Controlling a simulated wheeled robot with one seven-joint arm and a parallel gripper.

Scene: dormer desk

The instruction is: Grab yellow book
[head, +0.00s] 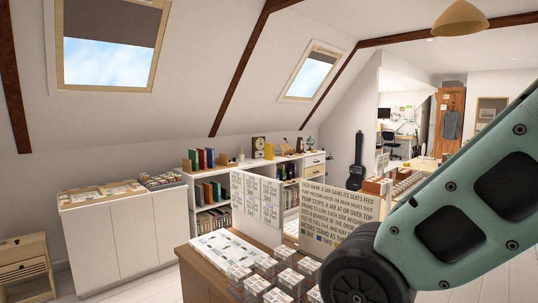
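A row of upright books stands on top of the low white shelf unit by the sloped wall. My green arm fills the right side of the view, far in front of the shelf. My gripper is not in view.
A wooden counter (188,262) with several clear jars (291,280), a white panel and a text board (338,212) stands between me and the shelf unit (230,175). A white cabinet (118,235) is at left. A guitar case (357,165) leans at the back.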

